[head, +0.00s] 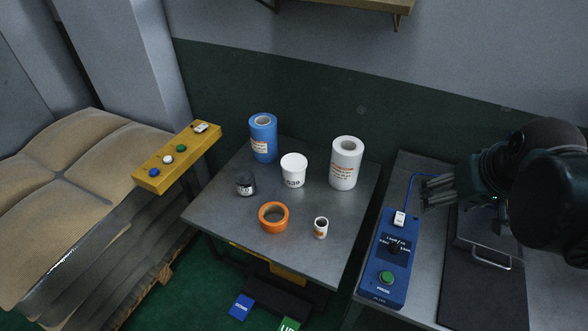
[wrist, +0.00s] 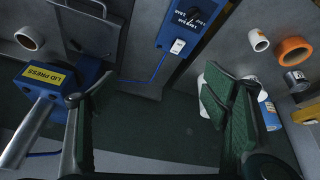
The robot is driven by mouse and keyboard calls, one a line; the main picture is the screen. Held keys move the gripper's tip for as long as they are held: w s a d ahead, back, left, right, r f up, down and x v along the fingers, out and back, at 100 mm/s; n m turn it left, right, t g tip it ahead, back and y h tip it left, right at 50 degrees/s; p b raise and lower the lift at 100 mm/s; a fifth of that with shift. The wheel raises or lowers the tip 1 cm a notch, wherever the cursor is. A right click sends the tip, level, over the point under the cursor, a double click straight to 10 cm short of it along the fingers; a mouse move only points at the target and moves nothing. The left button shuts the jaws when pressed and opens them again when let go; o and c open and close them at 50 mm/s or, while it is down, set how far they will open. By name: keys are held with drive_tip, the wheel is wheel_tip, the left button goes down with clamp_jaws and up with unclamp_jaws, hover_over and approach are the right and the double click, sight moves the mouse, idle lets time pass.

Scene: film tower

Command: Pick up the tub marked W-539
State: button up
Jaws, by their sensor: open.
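My gripper (head: 437,190) is at the right, above the neighbouring bench and well apart from the tub. In the wrist view my gripper (wrist: 158,88) has its green-padded fingers wide apart, with nothing between them. White surfaces show behind the right finger there, but I cannot tell which is the tub.
A blue roll (head: 263,140), a white roll (head: 345,165), a dark jar (head: 245,185), orange tape (head: 273,217) and a small white roll (head: 321,228) surround the tub. A blue control box (head: 388,262) and the lid press (wrist: 45,80) are on the bench. A yellow button bar (head: 175,160) is left.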

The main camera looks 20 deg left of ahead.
drive_tip(key=w+a+r+n+g+p, duration=0.1)
drive_tip(key=w+a+n+g+p, duration=0.15)
drive_tip(key=w+a, duration=0.65)
drive_tip(key=n+g+p, duration=0.3)
drive_tip(key=n+p, duration=0.4)
drive_tip(key=n, duration=0.3)
hover_over(294, 161)
drive_tip(key=shift+h, duration=0.4)
drive_tip(key=f, duration=1)
drive_tip(key=d+f, duration=0.1)
drive_tip(key=f, duration=0.5)
drive_tip(key=shift+w, duration=0.15)
drive_tip(key=shift+a+f+n, duration=0.25)
drive_tip(key=shift+a+f, duration=0.25)
drive_tip(key=shift+a, duration=0.1)
drive_tip(key=shift+f, duration=1.25)
drive_tip(key=shift+f, duration=0.1)
